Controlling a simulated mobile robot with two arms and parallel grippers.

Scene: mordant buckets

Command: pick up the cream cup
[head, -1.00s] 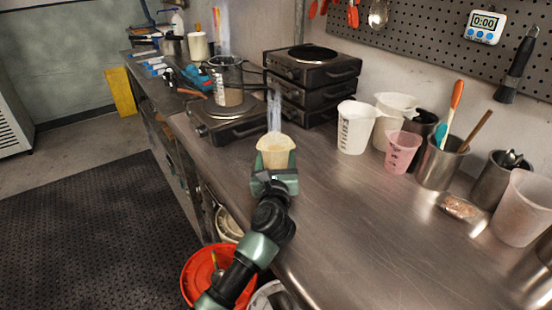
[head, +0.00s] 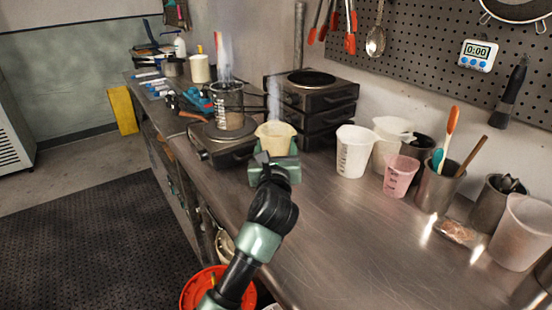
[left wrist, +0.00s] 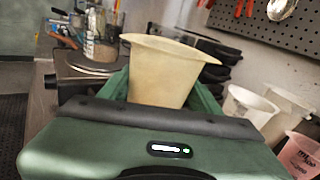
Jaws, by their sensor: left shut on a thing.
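The cream cup (head: 275,138) is a tapered, pale yellow cup with a wide rim, upright near the middle of the head view. My left gripper (head: 274,164) is shut on it, with its green fingers on either side of the cup. In the left wrist view the cup (left wrist: 165,72) stands between the fingers, its rim tilted slightly in the picture. Its base is hidden behind my gripper, so the gap to the steel counter (head: 330,230) cannot be judged exactly. A faint pale plume shows above the cup. My right gripper is not in view.
A hot plate (head: 215,148) with a glass beaker (head: 229,107) stands just left of the cup. Stacked hot plates (head: 312,105) are behind it. White measuring cups (head: 353,152) and a pink cup (head: 400,177) stand to the right. The front counter is clear.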

